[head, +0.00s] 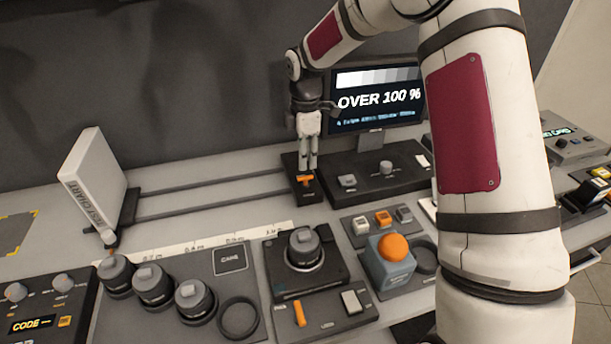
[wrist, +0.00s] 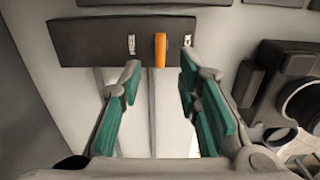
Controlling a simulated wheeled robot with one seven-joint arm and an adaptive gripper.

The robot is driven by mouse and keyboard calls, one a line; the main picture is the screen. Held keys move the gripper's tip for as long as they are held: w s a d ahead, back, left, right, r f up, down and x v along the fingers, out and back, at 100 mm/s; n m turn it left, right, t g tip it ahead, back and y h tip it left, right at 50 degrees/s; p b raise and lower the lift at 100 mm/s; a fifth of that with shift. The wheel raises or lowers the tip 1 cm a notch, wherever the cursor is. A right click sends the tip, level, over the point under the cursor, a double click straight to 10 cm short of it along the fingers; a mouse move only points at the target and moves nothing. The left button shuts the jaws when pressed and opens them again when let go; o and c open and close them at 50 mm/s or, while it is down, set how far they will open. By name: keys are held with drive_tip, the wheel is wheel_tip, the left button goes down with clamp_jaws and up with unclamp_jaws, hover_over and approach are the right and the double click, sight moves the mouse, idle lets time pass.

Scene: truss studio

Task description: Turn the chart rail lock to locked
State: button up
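The chart rail lock is a dark block with an orange lever (head: 305,179) at the right end of the chart rails. My gripper (head: 307,167) points down just above the lock in the head view. In the wrist view my gripper (wrist: 160,64) is open, with a teal-padded finger on each side of the lever's line. Nothing is between the fingers. I cannot tell whether they touch the lever.
The white test chart (head: 93,185) stands at the left end of the two rails (head: 210,195). A control panel (head: 375,178) and a monitor (head: 377,98) stand to the lock's right. A camera (head: 304,248) and several lenses sit in front. The strip between the rails is clear.

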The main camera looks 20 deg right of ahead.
sight(305, 181)
wheel_tip(305, 181, down, 7)
drive_tip(key=shift+f+p, duration=0.2)
drive_tip(key=shift+p, duration=0.2)
clamp_jaws()
